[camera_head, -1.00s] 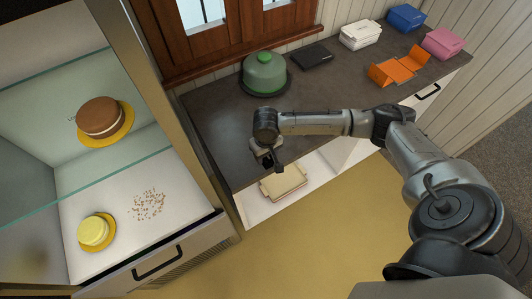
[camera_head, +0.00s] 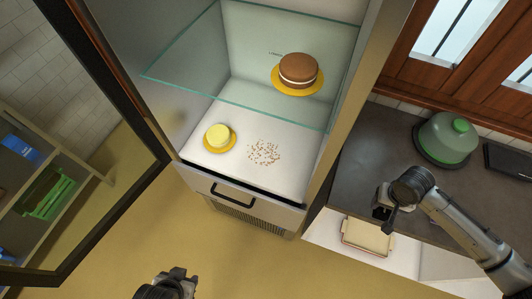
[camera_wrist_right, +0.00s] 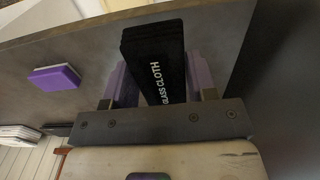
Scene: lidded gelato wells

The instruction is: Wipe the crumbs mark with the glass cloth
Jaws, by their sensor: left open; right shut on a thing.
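The crumbs mark (camera_head: 264,152) is a patch of brown specks on the white floor of the open glass-shelved cabinet, right of a small yellow cake. My right gripper (camera_head: 385,212) is over the front edge of the dark counter, right of the cabinet and apart from the crumbs. In the right wrist view it is shut on the black glass cloth (camera_wrist_right: 155,60), whose white lettering shows between the purple finger pads. The cloth is hard to make out in the head view. My left gripper (camera_head: 176,282) is open at the bottom edge, low in front of the cabinet.
The yellow cake (camera_head: 219,137) stands close to the crumbs. A brown cake (camera_head: 298,70) sits on the glass shelf (camera_head: 240,75) above. The open cabinet door (camera_head: 100,225) stands at left. A green dome (camera_head: 446,138) is on the counter; a cream tray (camera_head: 367,238) lies below its edge.

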